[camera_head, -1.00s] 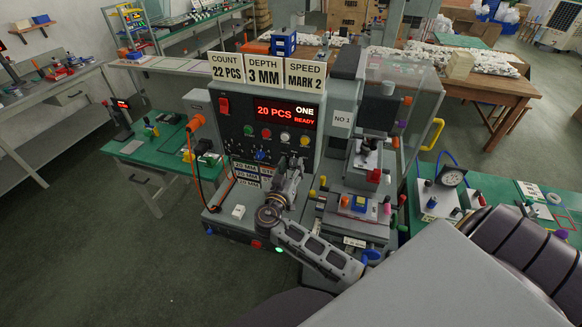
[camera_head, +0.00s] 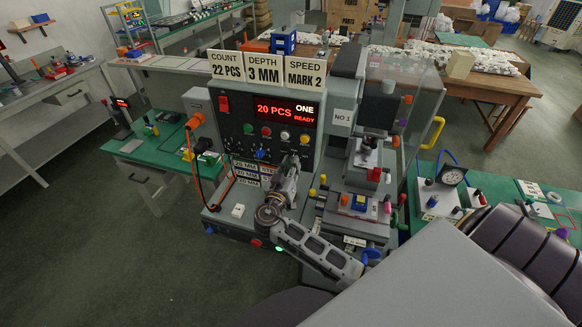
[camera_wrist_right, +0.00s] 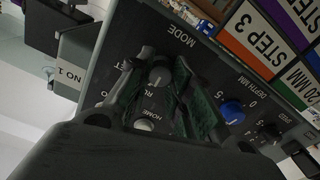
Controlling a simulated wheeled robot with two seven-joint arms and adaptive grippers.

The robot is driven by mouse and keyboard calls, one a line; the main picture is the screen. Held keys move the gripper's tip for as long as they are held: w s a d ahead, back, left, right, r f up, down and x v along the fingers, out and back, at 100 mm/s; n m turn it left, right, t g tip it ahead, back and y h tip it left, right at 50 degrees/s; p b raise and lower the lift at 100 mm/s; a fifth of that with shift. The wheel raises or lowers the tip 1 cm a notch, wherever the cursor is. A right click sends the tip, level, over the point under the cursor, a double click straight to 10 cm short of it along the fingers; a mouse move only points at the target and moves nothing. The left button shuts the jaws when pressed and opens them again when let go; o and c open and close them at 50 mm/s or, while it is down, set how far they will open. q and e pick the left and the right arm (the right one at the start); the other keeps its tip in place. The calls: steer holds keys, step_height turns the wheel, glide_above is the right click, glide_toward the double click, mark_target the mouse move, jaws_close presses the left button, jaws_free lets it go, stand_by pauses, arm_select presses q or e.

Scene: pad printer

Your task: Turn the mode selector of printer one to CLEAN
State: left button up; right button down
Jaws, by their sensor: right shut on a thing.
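Printer one (camera_head: 228,125) stands in the middle of the head view, with a red display reading "20 PCS" and "READY" beside the label "ONE". My right gripper (camera_head: 293,165) reaches up to the right part of its front panel and hides the mode selector there. My left gripper is not in view.
In the wrist view, a blue depth knob (camera_wrist_right: 231,111) sits beside the fingers, and a pale HOME button (camera_wrist_right: 144,125) lies between them. The printing fixture (camera_head: 358,205) stands right of the panel.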

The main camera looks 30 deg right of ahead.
steer(key=shift+f, duration=0.1)
steer(key=shift+n, duration=5.6)
steer(key=c, duration=1.3)
jaws_free()
steer(key=shift+o, duration=0.2)
steer(key=shift+a, duration=0.1)
